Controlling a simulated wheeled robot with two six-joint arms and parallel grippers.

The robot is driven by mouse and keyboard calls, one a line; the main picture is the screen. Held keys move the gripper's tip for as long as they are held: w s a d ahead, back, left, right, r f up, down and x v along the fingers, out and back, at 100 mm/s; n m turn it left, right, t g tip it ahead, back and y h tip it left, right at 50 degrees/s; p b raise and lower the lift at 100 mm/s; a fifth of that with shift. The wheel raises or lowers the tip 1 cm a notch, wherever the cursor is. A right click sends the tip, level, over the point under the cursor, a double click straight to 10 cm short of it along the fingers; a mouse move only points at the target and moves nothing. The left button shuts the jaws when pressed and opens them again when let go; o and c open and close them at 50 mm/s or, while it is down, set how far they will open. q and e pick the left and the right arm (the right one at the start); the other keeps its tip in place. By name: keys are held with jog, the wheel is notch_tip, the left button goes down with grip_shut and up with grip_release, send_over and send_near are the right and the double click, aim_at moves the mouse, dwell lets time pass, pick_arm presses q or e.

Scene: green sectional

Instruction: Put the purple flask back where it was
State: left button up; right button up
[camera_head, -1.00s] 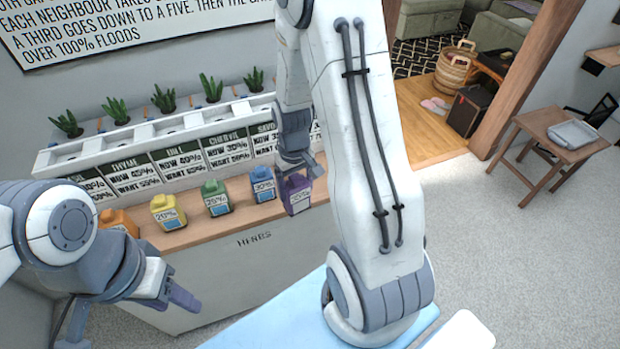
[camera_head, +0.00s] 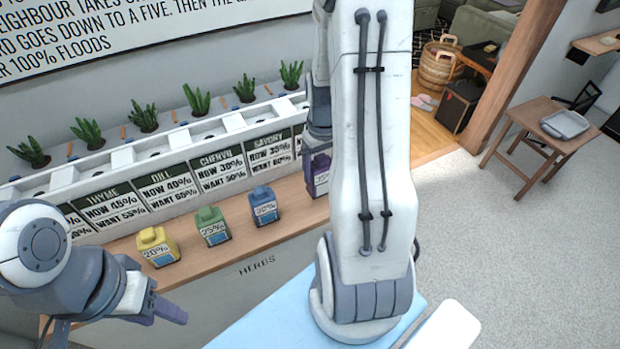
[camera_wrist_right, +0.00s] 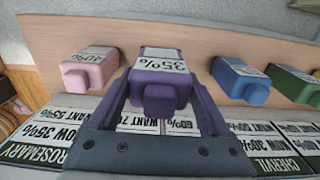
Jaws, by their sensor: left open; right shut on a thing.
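The purple flask (camera_head: 319,178), with a white "35%" label, shows partly behind my right arm at the counter's right part. My right gripper (camera_wrist_right: 160,92) is shut on the purple flask (camera_wrist_right: 158,70), one finger on each side. In the wrist view it sits between a pink flask (camera_wrist_right: 92,68) and a blue flask (camera_wrist_right: 240,80), apart from both. I cannot tell whether its base touches the counter. My left gripper (camera_head: 165,308) is open and empty, in front of the counter at lower left.
On the wooden counter (camera_head: 120,245) stand a yellow flask (camera_head: 157,246), a green flask (camera_head: 212,226) and the blue flask (camera_head: 264,206). A white planter with price cards (camera_head: 170,185) runs behind them. In the wrist view a "ROSEMARY" card (camera_wrist_right: 35,145) lies at lower left.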

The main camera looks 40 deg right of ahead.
jog(key=w+f, duration=0.1)
jog(key=w+a, duration=0.1)
jog(key=shift+w+a+f, duration=0.15)
jog(key=shift+w+f, duration=0.15)
jog(key=shift+f, duration=0.1)
jog(key=shift+f+p, duration=0.45)
jog(key=shift+f, duration=1.55)
jog(key=shift+f, duration=0.1)
